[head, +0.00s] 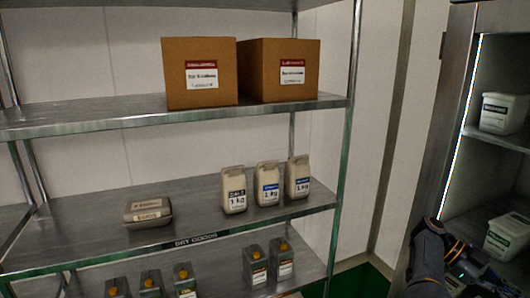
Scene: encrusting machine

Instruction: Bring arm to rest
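Part of my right arm shows at the bottom right corner, in front of the open cabinet. It is dark, with an orange ring and small lit spots beside it. What seems to be the body of my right gripper (470,279) is at the picture's lower edge. Its fingers cannot be made out, so I cannot tell whether it is open or shut or holds anything. My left arm and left gripper are not in view.
A metal shelf rack (90,115) fills the left and middle. A cabinet (470,205) at right holds white tubs (503,113).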

